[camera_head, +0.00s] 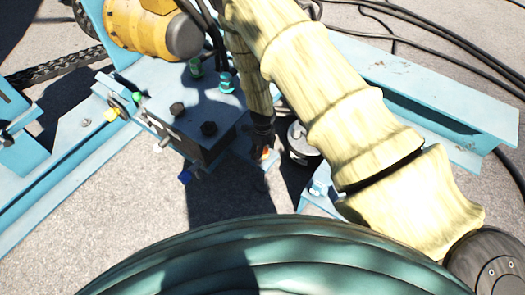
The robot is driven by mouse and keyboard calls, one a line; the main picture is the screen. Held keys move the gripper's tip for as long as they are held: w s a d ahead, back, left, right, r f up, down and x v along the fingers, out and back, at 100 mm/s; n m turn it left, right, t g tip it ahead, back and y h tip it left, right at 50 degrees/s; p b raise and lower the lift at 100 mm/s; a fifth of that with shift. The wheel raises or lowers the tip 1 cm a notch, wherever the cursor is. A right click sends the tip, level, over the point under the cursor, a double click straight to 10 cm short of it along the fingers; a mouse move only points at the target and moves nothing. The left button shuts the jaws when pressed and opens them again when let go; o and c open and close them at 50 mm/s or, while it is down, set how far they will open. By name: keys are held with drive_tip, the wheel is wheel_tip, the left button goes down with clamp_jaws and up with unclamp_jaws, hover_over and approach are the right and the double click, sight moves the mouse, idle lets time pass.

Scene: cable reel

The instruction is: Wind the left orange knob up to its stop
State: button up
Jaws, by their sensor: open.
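My gripper (264,143) is small and dark at the end of my pale yellow-sleeved arm, pointing down near the middle of the view. A small orange part (266,154) shows right at its fingertips. This may be an orange knob, but my gripper covers most of it. I cannot tell whether the fingers touch it or stand around it. My gripper is open. I cannot tell from this view whether this part is the left knob, or how far it is turned.
A blue steel block with dark bolts (208,128) stands left of my gripper. A yellow motor (150,25) is behind it. A grey round part (300,135) is close on the right. Blue beams (440,95) and black cables (440,60) lie on the grey ground.

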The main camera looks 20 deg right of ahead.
drive_tip(key=c, duration=1)
drive_tip(key=shift+o, duration=0.2)
